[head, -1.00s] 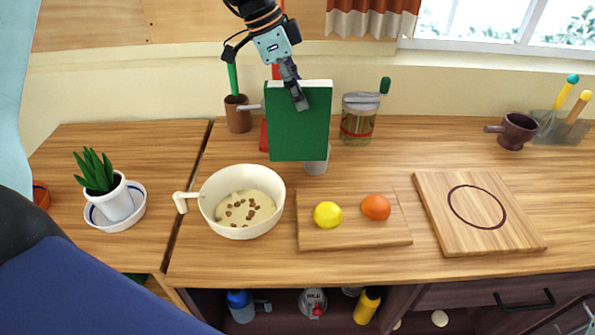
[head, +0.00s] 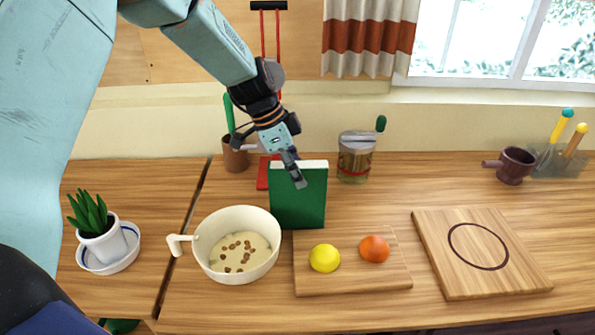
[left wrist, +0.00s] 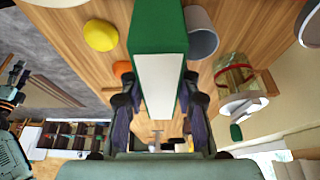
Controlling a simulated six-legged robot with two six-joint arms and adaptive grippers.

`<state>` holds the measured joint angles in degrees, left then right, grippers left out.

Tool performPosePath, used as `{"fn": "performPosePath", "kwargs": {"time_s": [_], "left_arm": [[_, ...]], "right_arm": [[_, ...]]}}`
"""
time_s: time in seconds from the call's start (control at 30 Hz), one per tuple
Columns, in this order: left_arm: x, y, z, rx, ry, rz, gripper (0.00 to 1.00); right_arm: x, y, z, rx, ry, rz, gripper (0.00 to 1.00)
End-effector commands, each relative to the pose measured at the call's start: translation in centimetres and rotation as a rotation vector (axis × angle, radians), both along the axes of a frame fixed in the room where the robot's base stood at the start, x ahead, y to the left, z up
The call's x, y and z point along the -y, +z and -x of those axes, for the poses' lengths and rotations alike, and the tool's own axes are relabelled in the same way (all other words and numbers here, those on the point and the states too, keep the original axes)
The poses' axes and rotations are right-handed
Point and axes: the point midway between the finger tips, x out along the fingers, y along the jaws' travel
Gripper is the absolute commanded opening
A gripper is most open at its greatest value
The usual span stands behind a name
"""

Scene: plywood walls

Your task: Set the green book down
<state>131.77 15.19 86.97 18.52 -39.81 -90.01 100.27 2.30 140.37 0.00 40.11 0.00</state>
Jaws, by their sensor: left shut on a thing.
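The green book (head: 299,205) is upright with its white page edge on top. It stands between the cream pot and the glass jar, just behind the fruit board. Its lower edge looks level with the counter, but I cannot tell whether it bears on it. My left gripper (head: 296,178) is shut on the upper part of the book from above. In the left wrist view the book (left wrist: 160,85) sits between the two fingers (left wrist: 160,98). My right gripper is not in view.
A cream pot (head: 212,266) is close on the left. The board (head: 350,280) in front bears a lemon (head: 324,258) and an orange (head: 374,249). A jar (head: 355,160) stands behind right. A grey cup (left wrist: 202,38) is beside the book. Clear counter lies right of the jar.

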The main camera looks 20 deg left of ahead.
Motion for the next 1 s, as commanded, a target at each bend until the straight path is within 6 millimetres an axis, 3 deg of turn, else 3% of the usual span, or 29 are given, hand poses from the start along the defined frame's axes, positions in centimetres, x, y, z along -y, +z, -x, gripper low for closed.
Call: {"fn": "performPosePath", "kwargs": {"time_s": [0.47, 0.5, 0.73, 1.0], "left_arm": [[-0.07, -0.99, -0.21, 0.003, 0.001, 0.001, 0.00], [-0.07, -1.01, -0.14, 0.001, 0.000, 0.000, 0.34], [-0.06, -0.92, -0.14, 0.001, 0.000, 0.000, 0.53], [-0.06, -0.88, -0.14, 0.001, 0.000, 0.000, 0.54]], "right_arm": [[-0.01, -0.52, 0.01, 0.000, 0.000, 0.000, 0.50], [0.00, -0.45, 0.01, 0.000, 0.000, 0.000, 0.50], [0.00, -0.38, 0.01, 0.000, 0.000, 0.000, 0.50], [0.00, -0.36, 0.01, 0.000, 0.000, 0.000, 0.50]]}}
